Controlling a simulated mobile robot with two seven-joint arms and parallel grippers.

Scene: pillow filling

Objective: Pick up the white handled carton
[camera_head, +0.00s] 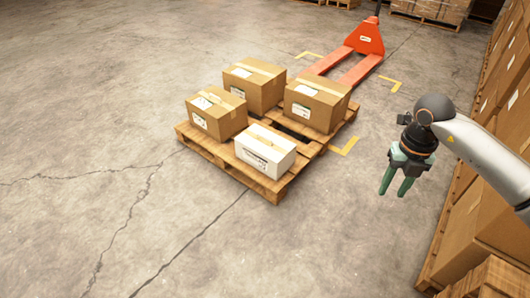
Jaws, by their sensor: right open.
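The white handled carton (265,150) stands upright at the front right corner of a wooden pallet (228,165). It has a tan strip or handle on its top and dark marking on its front side. My right gripper (394,191) hangs in the air to the right of the pallet, well apart from the carton. Its green fingers point down, open and empty. My left gripper is not in view.
Brown cartons (216,113), (254,84) and (316,102) share the pallet. An orange pallet jack (364,42) stands behind it. Stacked boxes (490,215) line the right edge. Cracked concrete floor at left and front is clear.

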